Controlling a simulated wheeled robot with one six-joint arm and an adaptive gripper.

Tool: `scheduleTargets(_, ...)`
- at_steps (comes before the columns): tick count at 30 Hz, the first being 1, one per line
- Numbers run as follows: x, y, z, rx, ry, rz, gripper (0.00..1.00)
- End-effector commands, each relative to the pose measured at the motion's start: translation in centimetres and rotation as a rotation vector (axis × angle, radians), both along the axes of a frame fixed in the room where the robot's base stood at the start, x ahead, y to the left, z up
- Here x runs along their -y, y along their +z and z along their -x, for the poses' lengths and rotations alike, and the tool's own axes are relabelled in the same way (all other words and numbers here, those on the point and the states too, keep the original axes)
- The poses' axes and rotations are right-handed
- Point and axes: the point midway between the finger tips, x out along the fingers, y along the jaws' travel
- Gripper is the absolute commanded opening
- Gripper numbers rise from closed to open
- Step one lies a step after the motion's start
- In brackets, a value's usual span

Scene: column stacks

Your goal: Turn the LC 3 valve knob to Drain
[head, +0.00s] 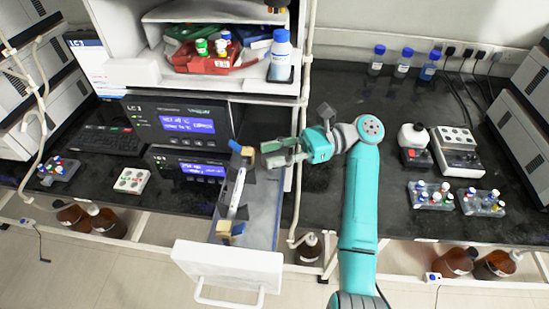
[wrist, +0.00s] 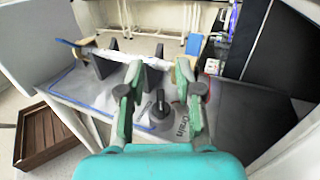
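The valve knob (wrist: 158,108) is small and dark, on a grey base inside the open drawer (wrist: 235,105). It stands upright in the wrist view between the two fingers of my gripper (wrist: 159,75), its pointer roughly toward the top. The word "Drain" (wrist: 186,123) is printed to its right, beside a red mark. My gripper is open, with visible gaps between both fingers and the knob.
A white column (head: 236,190) lies in dark holders left of my gripper; it also shows in the wrist view (wrist: 125,58). The drawer front (head: 225,265) sticks out toward me.

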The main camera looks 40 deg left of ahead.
Motion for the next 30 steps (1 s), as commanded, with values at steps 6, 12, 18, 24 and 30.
scheduleTargets(6, 0.0, 4.1, 0.0, 0.003, 0.001, -0.001, 0.34)
scheduleTargets(12, 0.0, 6.7, 0.0, 0.001, 0.000, 0.001, 0.34)
scheduleTargets(18, 0.0, 7.6, 0.0, -0.001, 0.000, 0.001, 0.34)
scheduleTargets(24, 0.0, 7.7, 0.0, 0.000, 0.000, 0.002, 0.34)
scheduleTargets(30, 0.0, 7.1, 0.0, 0.003, -0.013, -0.002, 0.46)
